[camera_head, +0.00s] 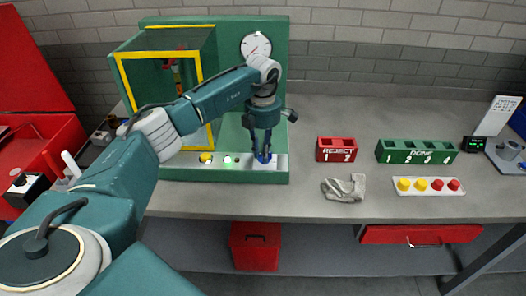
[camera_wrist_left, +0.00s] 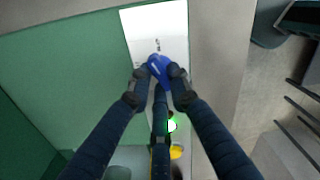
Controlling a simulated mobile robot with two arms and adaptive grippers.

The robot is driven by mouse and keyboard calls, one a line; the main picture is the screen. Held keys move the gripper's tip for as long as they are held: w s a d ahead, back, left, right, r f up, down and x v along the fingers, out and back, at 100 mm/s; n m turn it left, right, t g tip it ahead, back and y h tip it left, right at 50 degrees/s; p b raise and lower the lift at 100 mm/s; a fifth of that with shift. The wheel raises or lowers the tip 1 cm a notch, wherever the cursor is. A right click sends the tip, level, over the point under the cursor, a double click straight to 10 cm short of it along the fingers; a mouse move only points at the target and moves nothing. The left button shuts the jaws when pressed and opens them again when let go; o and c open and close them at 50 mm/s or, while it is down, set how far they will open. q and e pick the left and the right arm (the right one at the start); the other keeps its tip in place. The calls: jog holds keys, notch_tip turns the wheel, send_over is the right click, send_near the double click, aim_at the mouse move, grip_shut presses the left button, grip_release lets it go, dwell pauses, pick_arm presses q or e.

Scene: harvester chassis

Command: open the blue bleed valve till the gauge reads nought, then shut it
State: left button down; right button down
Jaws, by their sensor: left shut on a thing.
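The blue bleed valve (camera_wrist_left: 159,67) sits on a white panel (camera_wrist_left: 137,26) of the green machine. My left gripper (camera_wrist_left: 160,84) points down from above with its fingers shut on the blue valve. In the head view the left gripper (camera_head: 263,155) covers most of the valve (camera_head: 262,159). The round gauge (camera_head: 256,47) is on the green back panel above; it has a white face and a red needle, too small to read. A green lamp (camera_head: 228,162) is lit on the panel left of the valve. My right gripper is not in view.
A yellow button (camera_head: 206,158) is left of the lamp. A yellow-framed cage (camera_head: 165,85) stands on the machine's left. To the right are a red REJECT rack (camera_head: 337,143), a green DONE rack (camera_head: 418,146), a grey cloth (camera_head: 344,188) and a white tray (camera_head: 429,193) of yellow and red pieces.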

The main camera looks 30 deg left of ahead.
pick_arm(q)
jog(key=n, duration=0.3)
jog(key=shift+r+n, duration=0.1)
jog(key=shift+n, duration=0.2)
jog(key=n, duration=0.3)
jog(key=shift+s+n, duration=0.15)
jog(key=shift+n, duration=0.15)
jog(key=n, duration=0.5)
jog(key=shift+d+r+n, duration=0.1)
jog(key=shift+d+n, duration=0.1)
jog(key=shift+n, duration=0.5)
jog(key=c, duration=1.6)
grip_release()
jog(key=shift+s, duration=0.1)
notch_tip(320, 180, up, 12)
jog(key=shift+f, duration=0.1)
